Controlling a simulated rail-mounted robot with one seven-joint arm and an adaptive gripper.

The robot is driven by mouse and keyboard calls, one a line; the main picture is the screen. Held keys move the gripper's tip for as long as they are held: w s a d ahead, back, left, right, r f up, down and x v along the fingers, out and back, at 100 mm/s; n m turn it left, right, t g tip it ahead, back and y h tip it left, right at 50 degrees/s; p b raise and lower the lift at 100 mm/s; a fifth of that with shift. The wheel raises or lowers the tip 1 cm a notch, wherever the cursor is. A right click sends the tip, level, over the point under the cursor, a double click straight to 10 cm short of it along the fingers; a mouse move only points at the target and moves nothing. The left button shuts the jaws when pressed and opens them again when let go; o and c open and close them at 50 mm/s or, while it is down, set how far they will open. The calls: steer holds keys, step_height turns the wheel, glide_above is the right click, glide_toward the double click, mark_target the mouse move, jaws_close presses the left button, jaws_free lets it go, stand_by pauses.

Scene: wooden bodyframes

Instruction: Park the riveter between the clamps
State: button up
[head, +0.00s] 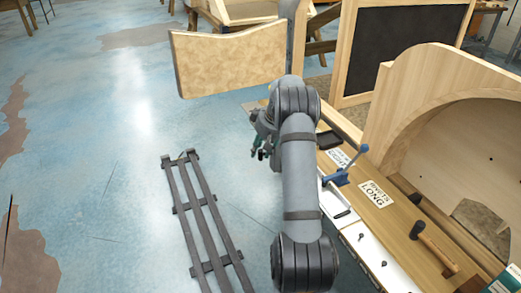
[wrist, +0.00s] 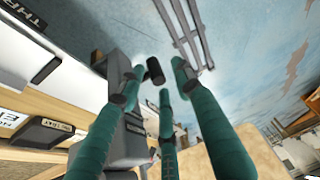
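A blue tool with a raised lever (head: 345,167) stands on the wooden bench top at its left edge, by the labels. I cannot tell whether it is the riveter or a clamp. No other thing shows clearly as riveter or clamps. My gripper (head: 262,147) hangs left of the bench edge, over the floor side, apart from the blue tool and partly hidden by my arm. In the wrist view its green fingers with dark tips (wrist: 155,82) are spread, with nothing clearly held between them.
The bench carries a RIVETS LONG card (head: 375,193), a black-headed mallet (head: 420,231) and a white tray (head: 334,204). A wooden arch (head: 420,90) rises at right. A pale curved panel (head: 228,58) stands behind my gripper. A dark slatted rack (head: 200,222) lies on open floor.

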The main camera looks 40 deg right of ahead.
steer(key=v, duration=1.2)
steer(key=shift+f, duration=0.15)
